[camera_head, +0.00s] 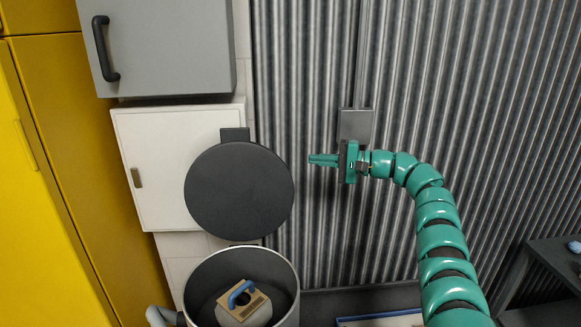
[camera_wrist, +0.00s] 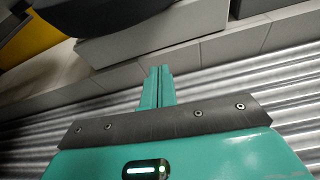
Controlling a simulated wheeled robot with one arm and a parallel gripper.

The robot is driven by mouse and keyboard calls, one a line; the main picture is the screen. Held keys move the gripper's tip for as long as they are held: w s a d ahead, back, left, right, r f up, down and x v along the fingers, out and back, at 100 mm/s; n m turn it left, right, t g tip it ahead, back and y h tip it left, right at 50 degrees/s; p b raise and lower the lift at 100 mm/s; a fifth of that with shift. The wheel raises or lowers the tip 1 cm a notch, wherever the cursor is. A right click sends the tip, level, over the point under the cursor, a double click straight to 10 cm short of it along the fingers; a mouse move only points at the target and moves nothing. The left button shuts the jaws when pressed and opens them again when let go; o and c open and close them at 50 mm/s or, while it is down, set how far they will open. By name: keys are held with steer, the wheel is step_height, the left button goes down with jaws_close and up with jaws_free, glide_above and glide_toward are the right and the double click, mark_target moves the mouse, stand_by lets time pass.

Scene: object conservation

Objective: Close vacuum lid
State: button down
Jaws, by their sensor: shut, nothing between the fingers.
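The vacuum lid (camera_head: 238,192) is a dark grey round disc that stands open and upright behind the vacuum. Its edge also shows as a dark shape at the top left of the wrist view (camera_wrist: 85,14). The vacuum drum (camera_head: 290,285) is an open grey cylinder below the lid. Inside it is a tan piece with a blue handle (camera_head: 240,293). My gripper (camera_head: 312,160) is to the right of the lid, apart from it in the picture, and points left. Its fingers are together and empty, as the wrist view (camera_wrist: 160,72) also shows.
A white cabinet (camera_head: 150,160) and a grey cabinet (camera_head: 170,45) hang behind and above the lid. A yellow cabinet (camera_head: 80,150) stands at the left. A corrugated metal wall (camera_head: 300,60) is behind my arm. A dark table (camera_head: 550,265) is at the lower right.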

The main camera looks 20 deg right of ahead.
steer(key=a+p, duration=0.8)
steer(key=a, duration=0.1)
steer(key=shift+w+a+r, duration=0.15)
steer(key=shift+w, duration=0.3)
stand_by(0.6)
stand_by(0.5)
